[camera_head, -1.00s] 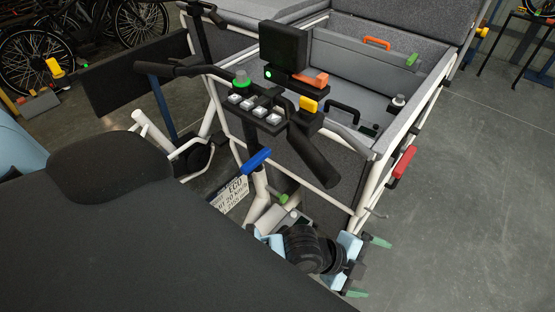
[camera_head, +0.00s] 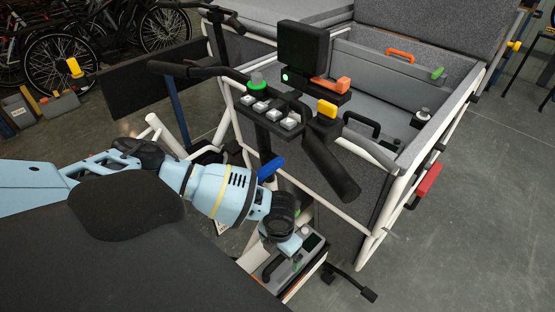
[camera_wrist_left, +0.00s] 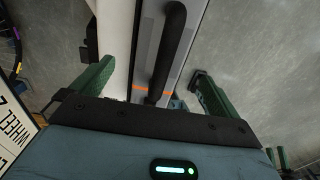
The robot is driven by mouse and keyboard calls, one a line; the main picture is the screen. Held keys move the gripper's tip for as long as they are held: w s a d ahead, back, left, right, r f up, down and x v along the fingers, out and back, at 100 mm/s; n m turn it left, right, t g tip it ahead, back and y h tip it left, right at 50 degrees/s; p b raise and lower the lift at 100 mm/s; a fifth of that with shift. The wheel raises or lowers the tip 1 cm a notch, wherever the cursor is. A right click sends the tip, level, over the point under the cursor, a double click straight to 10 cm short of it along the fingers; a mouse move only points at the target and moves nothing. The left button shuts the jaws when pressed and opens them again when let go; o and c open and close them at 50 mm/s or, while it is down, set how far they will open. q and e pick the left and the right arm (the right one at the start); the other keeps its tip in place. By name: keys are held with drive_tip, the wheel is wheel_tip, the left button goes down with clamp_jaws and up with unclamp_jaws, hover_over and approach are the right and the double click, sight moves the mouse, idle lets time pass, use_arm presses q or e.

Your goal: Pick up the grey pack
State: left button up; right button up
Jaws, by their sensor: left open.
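The grey pack (camera_head: 292,271) sits low beside the bike frame, at the lower centre of the head view. It has a black handle on top and a small dark panel. My left gripper (camera_head: 288,246) is over the pack, pointing down, and its arm hides part of it. In the left wrist view, the grey pack (camera_wrist_left: 149,45) and its black handle (camera_wrist_left: 170,50) lie between the open green fingers of my left gripper (camera_wrist_left: 152,70). The gap between fingers and handle is hard to judge.
The handlebar with a button panel (camera_head: 270,110) and dark display (camera_head: 303,45) stands above. The black saddle (camera_head: 125,208) fills the near left. A grey cargo box (camera_head: 415,90) lies beyond. A black pedal (camera_head: 350,280) is right of the pack. Floor is clear at right.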

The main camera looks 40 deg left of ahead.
sight(282, 262)
use_arm(q)
drive_tip(key=shift+a, duration=0.2)
drive_tip(key=shift+w+d+f+b, duration=0.1)
drive_tip(key=shift+d+f+b, duration=0.05)
drive_tip(key=shift+f, duration=1.15)
drive_tip(key=shift+s+d+f+b, duration=0.1)
drive_tip(key=shift+f+b, duration=0.05)
drive_tip(key=shift+f, duration=1.2)
drive_tip(key=shift+w+d+f+b, duration=0.1)
drive_tip(key=shift+d+f+b, duration=0.05)
drive_tip(key=shift+f, duration=1.15)
drive_tip(key=c, duration=2)
drive_tip(key=shift+w+r, duration=0.2)
drive_tip(key=shift+r, duration=0.1)
